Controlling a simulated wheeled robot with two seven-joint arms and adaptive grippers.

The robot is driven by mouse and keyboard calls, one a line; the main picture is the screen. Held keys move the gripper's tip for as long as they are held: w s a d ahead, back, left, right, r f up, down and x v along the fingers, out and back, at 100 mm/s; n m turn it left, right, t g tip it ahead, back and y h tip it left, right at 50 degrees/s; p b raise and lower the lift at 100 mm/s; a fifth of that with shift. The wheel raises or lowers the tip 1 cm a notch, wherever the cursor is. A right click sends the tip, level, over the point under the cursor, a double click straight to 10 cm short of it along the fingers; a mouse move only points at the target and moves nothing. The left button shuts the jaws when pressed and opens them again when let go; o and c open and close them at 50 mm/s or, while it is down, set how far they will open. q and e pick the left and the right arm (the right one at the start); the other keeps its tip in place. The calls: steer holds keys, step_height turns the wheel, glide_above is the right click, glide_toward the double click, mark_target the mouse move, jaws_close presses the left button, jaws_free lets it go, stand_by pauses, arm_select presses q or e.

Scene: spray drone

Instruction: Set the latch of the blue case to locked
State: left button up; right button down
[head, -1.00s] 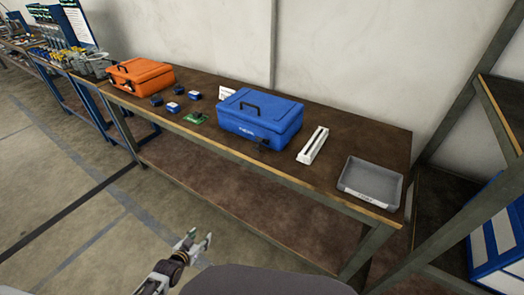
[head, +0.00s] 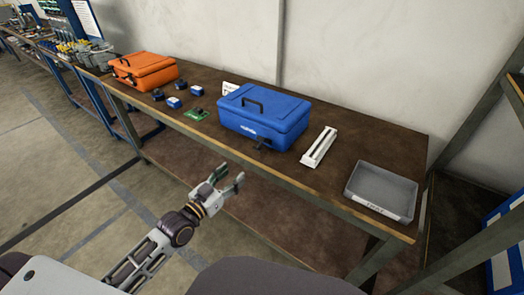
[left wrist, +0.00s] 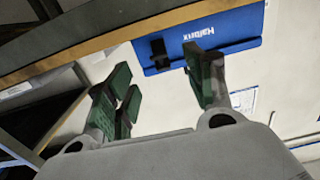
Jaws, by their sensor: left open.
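The blue case (head: 262,118) stands closed on the workbench, with a dark handle on its lid. Its black latch (head: 262,143) is low on the front face; whether it is locked cannot be told at this size. In the left wrist view, the case front (left wrist: 225,30) shows with white lettering and the black latch (left wrist: 160,55) between and beyond my fingers. My left gripper (head: 229,177) is open and empty, in front of the bench edge and apart from the case. Its green-padded fingers (left wrist: 158,78) are spread in the wrist view. My right gripper is not in view.
An orange case (head: 143,70), small dark and blue blocks (head: 174,102) and a green circuit board (head: 196,113) lie to the left. A white rail-like piece (head: 319,147) and a grey tray (head: 381,187) lie to the right. The bench's front edge (head: 300,188) runs between gripper and case.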

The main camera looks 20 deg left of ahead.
mark_target(257, 149)
arm_select(q)
steer(key=shift+d+r, duration=0.3)
steer(key=shift+r, duration=0.35)
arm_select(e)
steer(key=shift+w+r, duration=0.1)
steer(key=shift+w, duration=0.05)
arm_select(q)
steer(key=shift+b+x, duration=0.65)
steer(key=shift+x, duration=6.15)
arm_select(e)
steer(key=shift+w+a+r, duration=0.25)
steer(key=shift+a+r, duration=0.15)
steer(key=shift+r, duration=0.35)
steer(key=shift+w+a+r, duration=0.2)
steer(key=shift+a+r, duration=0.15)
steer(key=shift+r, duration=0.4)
arm_select(q)
steer(key=shift+d+r, duration=0.1)
steer(key=shift+d, duration=0.05)
